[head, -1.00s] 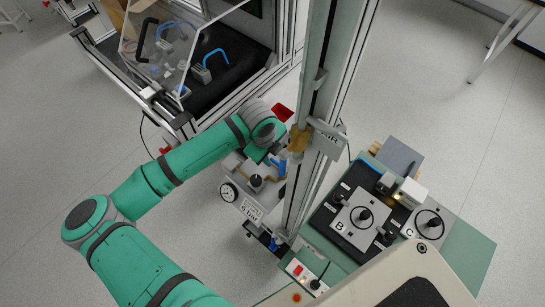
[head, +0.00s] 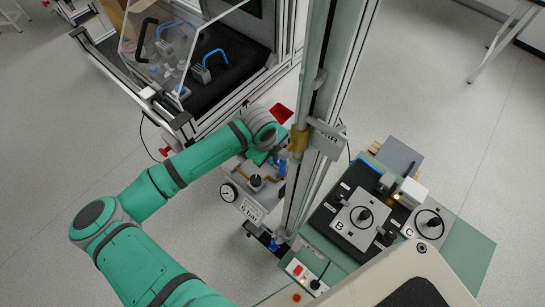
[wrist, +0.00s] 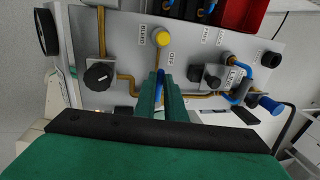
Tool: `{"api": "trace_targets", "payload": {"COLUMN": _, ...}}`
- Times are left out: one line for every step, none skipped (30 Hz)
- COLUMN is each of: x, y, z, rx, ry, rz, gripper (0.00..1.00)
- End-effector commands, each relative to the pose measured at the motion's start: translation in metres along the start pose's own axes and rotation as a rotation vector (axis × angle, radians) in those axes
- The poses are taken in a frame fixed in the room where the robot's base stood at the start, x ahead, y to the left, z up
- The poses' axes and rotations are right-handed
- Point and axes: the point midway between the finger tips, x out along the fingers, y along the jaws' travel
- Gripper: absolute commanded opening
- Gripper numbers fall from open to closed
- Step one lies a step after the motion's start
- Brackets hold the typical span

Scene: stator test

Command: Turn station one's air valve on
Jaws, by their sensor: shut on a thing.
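In the wrist view my gripper (wrist: 160,96) points at a grey valve panel (wrist: 130,60). Its green fingers are shut on a narrow blue valve handle (wrist: 161,77), mostly hidden between them. An OFF label (wrist: 171,60) sits just above and to the right of the fingertips. A yellow button (wrist: 162,37) marked BLEED is above. Brass pipes run to both sides. In the head view my gripper (head: 273,161) is at the panel's upper right part, and a little blue (head: 283,169) shows beside it.
A black knob (wrist: 99,76) is left of the fingers and a blue-handled fitting (wrist: 268,104) right. In the head view a metal post (head: 325,110) stands close to my gripper. A control desk (head: 360,220) is at right, and a clear-guarded bench (head: 215,75) behind.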

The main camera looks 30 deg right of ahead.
Motion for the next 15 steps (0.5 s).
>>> {"api": "trace_targets", "payload": {"x": 0.000, "y": -0.001, "z": 0.000, "rx": 0.009, "ry": 0.002, "rz": 0.000, "gripper": 0.00}}
{"api": "trace_targets", "payload": {"x": 0.000, "y": -0.001, "z": 0.000, "rx": 0.017, "ry": 0.003, "rz": 0.000, "gripper": 0.00}}
{"api": "trace_targets", "payload": {"x": 0.000, "y": -0.002, "z": 0.000, "rx": 0.029, "ry": 0.005, "rz": 0.000, "gripper": 0.00}}
{"api": "trace_targets", "payload": {"x": 0.000, "y": -0.002, "z": 0.000, "rx": 0.040, "ry": 0.007, "rz": 0.000, "gripper": 0.00}}
{"api": "trace_targets", "payload": {"x": 0.000, "y": -0.003, "z": 0.000, "rx": 0.053, "ry": 0.010, "rz": 0.001, "gripper": 0.00}}
{"api": "trace_targets", "payload": {"x": 0.001, "y": -0.004, "z": 0.000, "rx": 0.072, "ry": 0.015, "rz": 0.001, "gripper": 0.00}}
{"api": "trace_targets", "payload": {"x": 0.001, "y": -0.005, "z": 0.000, "rx": 0.089, "ry": 0.018, "rz": 0.001, "gripper": 0.00}}
{"api": "trace_targets", "payload": {"x": 0.001, "y": -0.006, "z": 0.001, "rx": 0.107, "ry": 0.021, "rz": 0.001, "gripper": 0.00}}
{"api": "trace_targets", "payload": {"x": 0.001, "y": -0.007, "z": 0.001, "rx": 0.134, "ry": 0.026, "rz": 0.000, "gripper": 0.00}}
{"api": "trace_targets", "payload": {"x": 0.001, "y": -0.008, "z": 0.001, "rx": 0.156, "ry": 0.031, "rz": 0.001, "gripper": 0.00}}
{"api": "trace_targets", "payload": {"x": 0.002, "y": -0.009, "z": 0.001, "rx": 0.180, "ry": 0.035, "rz": 0.001, "gripper": 0.00}}
{"api": "trace_targets", "payload": {"x": 0.002, "y": -0.011, "z": 0.001, "rx": 0.214, "ry": 0.041, "rz": 0.001, "gripper": 0.00}}
{"api": "trace_targets", "payload": {"x": 0.002, "y": -0.012, "z": 0.000, "rx": 0.240, "ry": 0.047, "rz": 0.001, "gripper": 0.00}}
{"api": "trace_targets", "payload": {"x": 0.003, "y": -0.014, "z": 0.000, "rx": 0.266, "ry": 0.053, "rz": 0.001, "gripper": 0.00}}
{"api": "trace_targets", "payload": {"x": 0.003, "y": -0.016, "z": 0.000, "rx": 0.303, "ry": 0.059, "rz": 0.001, "gripper": 0.00}}
